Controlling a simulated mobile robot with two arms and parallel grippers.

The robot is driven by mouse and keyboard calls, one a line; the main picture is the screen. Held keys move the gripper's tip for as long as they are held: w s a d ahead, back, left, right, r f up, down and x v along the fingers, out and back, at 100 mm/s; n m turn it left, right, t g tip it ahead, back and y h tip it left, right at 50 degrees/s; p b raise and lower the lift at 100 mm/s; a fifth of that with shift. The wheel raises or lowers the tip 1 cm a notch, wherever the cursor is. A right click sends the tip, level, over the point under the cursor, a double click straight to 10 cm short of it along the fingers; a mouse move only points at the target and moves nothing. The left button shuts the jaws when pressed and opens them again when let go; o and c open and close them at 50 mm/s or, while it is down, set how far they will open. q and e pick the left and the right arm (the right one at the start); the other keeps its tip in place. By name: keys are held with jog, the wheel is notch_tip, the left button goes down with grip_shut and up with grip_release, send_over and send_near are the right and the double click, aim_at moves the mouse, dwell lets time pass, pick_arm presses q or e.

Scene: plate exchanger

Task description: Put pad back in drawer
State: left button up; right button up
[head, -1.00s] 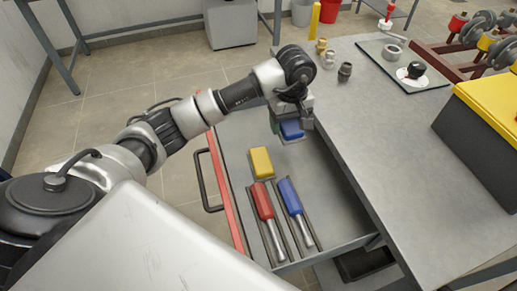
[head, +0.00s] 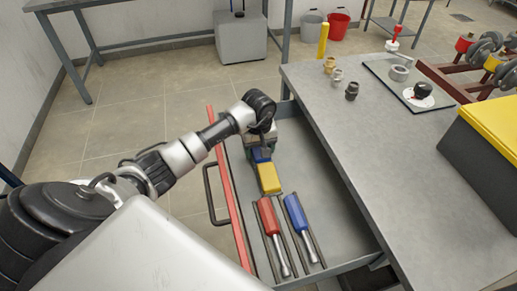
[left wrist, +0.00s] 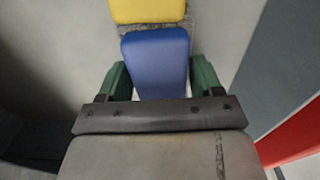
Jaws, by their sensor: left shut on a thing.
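The blue pad (head: 261,155) is in my left gripper (head: 262,148), low over or in the open drawer (head: 315,190), just beyond a yellow pad (head: 269,178). In the left wrist view the blue pad (left wrist: 155,62) sits between the green fingers (left wrist: 158,80), and the yellow pad (left wrist: 148,11) lies right at its far end, on a grey strip. I cannot tell whether the blue pad touches the drawer floor. My right gripper is not in view.
A red-handled tool (head: 273,232) and a blue-handled tool (head: 302,227) lie in the drawer near the yellow pad. The workbench (head: 370,150) borders the drawer on the right. The drawer's right part is bare.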

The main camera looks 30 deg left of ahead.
pick_arm(q)
jog(key=shift+s+f, duration=0.25)
jog(key=shift+f, duration=0.15)
jog(key=o, duration=0.8)
jog(key=shift+f, duration=0.1)
jog(key=o, duration=0.3)
jog(key=shift+w, duration=0.2)
jog(key=shift+o, duration=0.2)
notch_tip(320, 180, up, 12)
jog(key=shift+r, duration=0.2)
